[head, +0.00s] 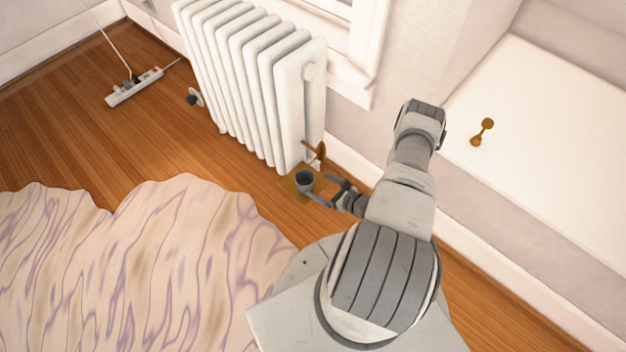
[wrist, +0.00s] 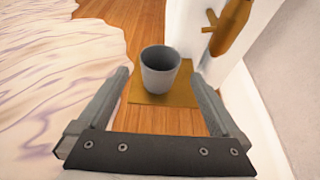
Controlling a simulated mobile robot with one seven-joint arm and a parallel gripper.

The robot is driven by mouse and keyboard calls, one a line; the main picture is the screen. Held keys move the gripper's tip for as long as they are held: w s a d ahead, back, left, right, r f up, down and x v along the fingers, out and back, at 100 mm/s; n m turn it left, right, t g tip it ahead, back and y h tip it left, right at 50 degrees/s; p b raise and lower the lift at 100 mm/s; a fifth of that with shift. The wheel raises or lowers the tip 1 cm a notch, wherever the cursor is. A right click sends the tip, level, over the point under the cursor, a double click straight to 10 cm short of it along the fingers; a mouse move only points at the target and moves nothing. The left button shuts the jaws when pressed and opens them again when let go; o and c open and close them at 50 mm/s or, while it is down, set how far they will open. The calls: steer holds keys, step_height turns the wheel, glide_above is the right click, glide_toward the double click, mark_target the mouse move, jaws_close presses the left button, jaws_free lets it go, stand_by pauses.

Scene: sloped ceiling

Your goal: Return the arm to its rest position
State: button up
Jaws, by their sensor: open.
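My gripper (head: 322,189) is low near the floor, at the near end of the radiator. In the wrist view its two fingers (wrist: 160,92) are spread wide, with nothing held between them. A grey cup (head: 305,181) stands upright on a flat brown-gold square (head: 290,184) on the floor. In the wrist view the cup (wrist: 160,70) appears just beyond the fingertips, between them in the picture. I cannot tell how far the fingers are from it. My arm reaches from my base toward the radiator, bent at the elbow.
The white radiator (head: 250,75) stands by the cup, with a brass-coloured valve (wrist: 230,28) close to the right finger. A pale wavy rug (head: 130,265) covers the left floor. A white ledge (head: 560,130) with a small golden object (head: 482,131) is at right. A power strip (head: 135,87) lies far left.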

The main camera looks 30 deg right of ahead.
steer(key=shift+s+r, duration=0.1)
steer(key=shift+s, duration=0.15)
steer(key=shift+r, duration=0.1)
stand_by(0.3)
